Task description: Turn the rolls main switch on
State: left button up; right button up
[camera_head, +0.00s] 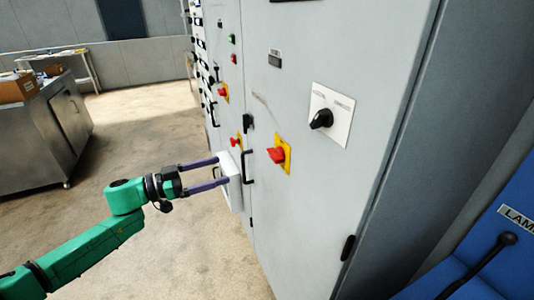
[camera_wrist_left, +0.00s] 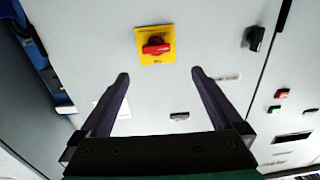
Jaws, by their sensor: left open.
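A red rotary switch (camera_head: 277,155) on a yellow plate sits on the grey cabinet front. It appears to be the same red switch (camera_wrist_left: 156,46) that shows in the left wrist view, beyond the fingertips. In the left wrist view the fingers (camera_wrist_left: 158,75) show no contact with the switch. My right gripper is not in view.
A black selector knob (camera_head: 322,118) on a white plate is up and right of the red switch. A blue machine (camera_head: 500,245) stands at right, a steel cabinet (camera_head: 40,135) at left. Open floor lies between.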

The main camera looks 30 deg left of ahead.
pick_arm(q)
jog(key=b, duration=0.3)
send_near(271, 156)
jog(key=x, duration=0.3)
jog(key=p+x, duration=0.1)
jog(key=x, duration=0.3)
jog(key=shift+w+r+p, duration=0.1)
jog(key=shift+w+p, duration=0.25)
jog(key=shift+w, duration=0.05)
jog(key=shift+w+d+f+h, duration=0.2)
jog(key=shift+w+d+h, duration=0.15)
jog(key=shift+d, duration=0.1)
jog(key=c, duration=1.2)
